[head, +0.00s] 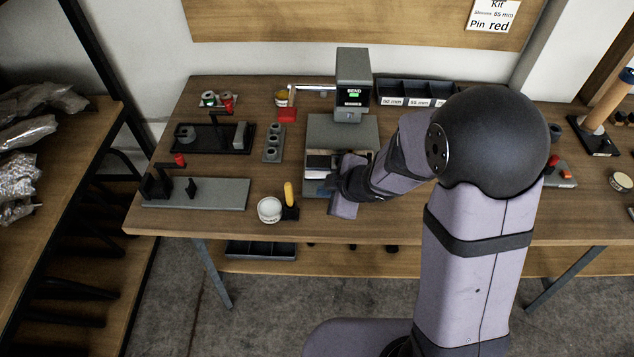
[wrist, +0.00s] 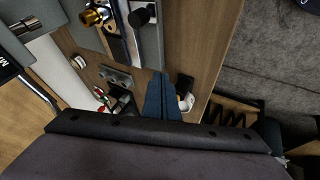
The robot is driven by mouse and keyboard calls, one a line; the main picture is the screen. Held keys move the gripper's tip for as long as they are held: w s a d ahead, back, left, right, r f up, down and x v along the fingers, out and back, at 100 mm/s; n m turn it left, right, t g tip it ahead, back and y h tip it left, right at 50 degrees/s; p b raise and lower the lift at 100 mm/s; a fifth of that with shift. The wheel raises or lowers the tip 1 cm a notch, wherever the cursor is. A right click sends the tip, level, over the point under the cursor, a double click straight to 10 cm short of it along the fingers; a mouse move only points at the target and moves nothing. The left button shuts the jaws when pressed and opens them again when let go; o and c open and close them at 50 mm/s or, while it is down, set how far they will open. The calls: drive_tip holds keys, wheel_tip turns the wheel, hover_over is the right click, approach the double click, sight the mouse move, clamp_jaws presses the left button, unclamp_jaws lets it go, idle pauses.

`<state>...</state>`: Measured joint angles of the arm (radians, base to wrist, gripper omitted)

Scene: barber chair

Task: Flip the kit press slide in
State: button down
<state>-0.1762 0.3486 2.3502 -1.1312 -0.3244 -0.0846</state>
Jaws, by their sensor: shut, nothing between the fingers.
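The kit press (head: 353,75) is a grey machine at the back middle of the bench, with a lit green display on its head. Its grey bed (head: 343,130) reaches toward the bench front. The slide area (head: 322,161) shows dark and pale parts at the bed's front; my wrist partly hides it, and I cannot tell how far in the slide is. My gripper (head: 319,187) is at the bed's front left. In the wrist view its blue fingers (wrist: 160,92) are shut and empty, beside a grey body with a black knob (wrist: 140,17). I cannot tell whether they touch it.
Left of the press are a grey block with round holes (head: 273,143), a black fixture (head: 215,139) and a grey clamp plate (head: 215,194). A white round tub (head: 269,210) and a yellow-handled tool (head: 289,195) stand close left of my gripper. Labelled bins (head: 415,92) are behind.

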drive_tip(key=b+x, duration=0.1)
drive_tip(key=x, duration=0.4)
drive_tip(key=shift+f+b, duration=0.3)
drive_tip(key=shift+b, duration=0.05)
drive_tip(key=w+p, duration=0.1)
drive_tip(key=w, duration=0.1)
drive_tip(key=shift+w+a+p, duration=0.2)
drive_tip(key=shift+w+p, duration=0.2)
drive_tip(key=shift+w+f+p, duration=0.1)
drive_tip(key=shift+w+p, duration=0.25)
drive_tip(key=shift+w, duration=0.45)
drive_tip(key=shift+w, duration=0.1)
drive_tip(key=shift+w+p, duration=0.2)
drive_tip(key=shift+p, duration=0.3)
drive_tip(key=w+p, duration=0.3)
drive_tip(key=p, duration=0.1)
drive_tip(key=w+p, duration=0.3)
drive_tip(key=p, duration=0.1)
drive_tip(key=w+p, duration=0.4)
drive_tip(key=shift+r+p, duration=0.3)
drive_tip(key=shift+p, duration=0.1)
drive_tip(key=shift+w+f+p, duration=0.2)
drive_tip(key=shift+w+p, duration=0.8)
drive_tip(key=shift+p, duration=0.15)
